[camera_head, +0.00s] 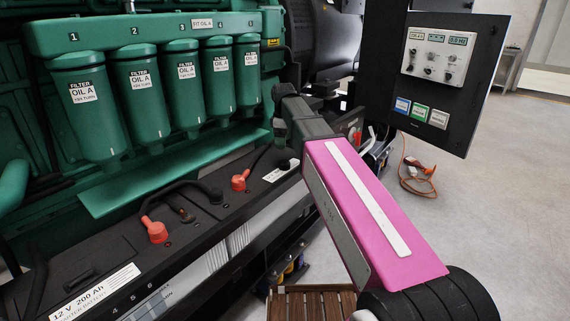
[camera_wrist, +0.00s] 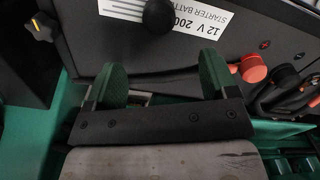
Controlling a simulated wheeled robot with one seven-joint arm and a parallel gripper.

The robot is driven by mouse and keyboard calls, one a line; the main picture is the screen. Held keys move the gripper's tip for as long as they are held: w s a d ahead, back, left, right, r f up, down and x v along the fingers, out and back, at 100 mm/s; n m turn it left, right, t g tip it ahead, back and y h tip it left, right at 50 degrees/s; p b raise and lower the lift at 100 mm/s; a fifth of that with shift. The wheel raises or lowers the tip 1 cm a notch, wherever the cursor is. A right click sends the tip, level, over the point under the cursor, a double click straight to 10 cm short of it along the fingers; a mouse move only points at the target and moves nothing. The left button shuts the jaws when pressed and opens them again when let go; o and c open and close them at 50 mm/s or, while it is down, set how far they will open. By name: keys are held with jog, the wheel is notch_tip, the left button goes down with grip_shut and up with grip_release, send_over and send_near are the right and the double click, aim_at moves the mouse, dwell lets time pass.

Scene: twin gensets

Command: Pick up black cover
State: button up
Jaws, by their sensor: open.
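A small black rounded cover (camera_wrist: 159,15) shows at the top of the wrist view, in front of the white battery label. It appears to be the dark cap (camera_head: 284,164) beside the far battery's label in the head view, though it is small there. My gripper (camera_wrist: 161,64) has two green fingers spread apart with nothing between them. The cover lies beyond the fingertips, roughly in line with the gap, and apart from them.
Red terminal covers (camera_head: 156,231) (camera_head: 240,181) and black cables sit on the batteries. One red cover (camera_wrist: 253,69) is right of the fingers in the wrist view. Green oil filters (camera_head: 140,85) hang above the batteries. A control panel (camera_head: 437,70) stands at right; open floor lies beyond.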

aim_at(285, 161)
jog(key=f, duration=1)
jog(key=shift+d+f, duration=0.25)
jog(key=shift+c, duration=0.3)
jog(key=c, duration=0.9)
